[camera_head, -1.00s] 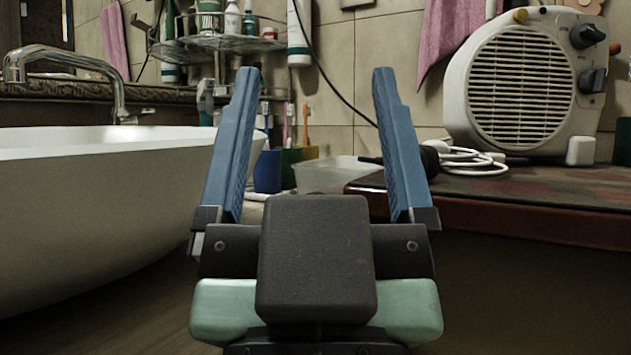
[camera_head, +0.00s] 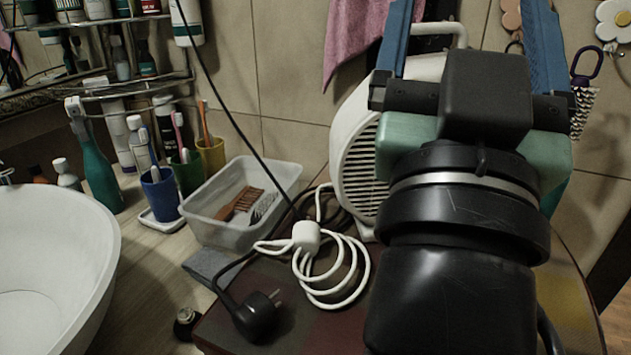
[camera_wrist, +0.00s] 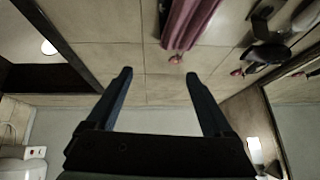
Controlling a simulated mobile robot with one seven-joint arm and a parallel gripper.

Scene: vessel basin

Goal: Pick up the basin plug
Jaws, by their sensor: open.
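A small dark round piece with a knob on top, which looks like the basin plug (camera_head: 186,323), sits on the wooden counter at the bottom of the head view. It is between the white basin (camera_head: 108,262) and the dark red board, near the black power plug. It does not show in the wrist view. My gripper (camera_head: 470,12) is high at the upper right of the head view, in front of the fan heater and far from the plug. Its blue fingers are apart and empty. In the wrist view my gripper (camera_wrist: 158,75) points toward the tiled wall and a pink towel.
A black power plug (camera_head: 258,316) and coiled white cable (camera_head: 345,277) lie on the dark red board (camera_head: 285,338). A clear tub (camera_head: 225,233) with brushes, coloured cups and bottles stand behind. The fan heater (camera_head: 360,150) is beside my arm.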

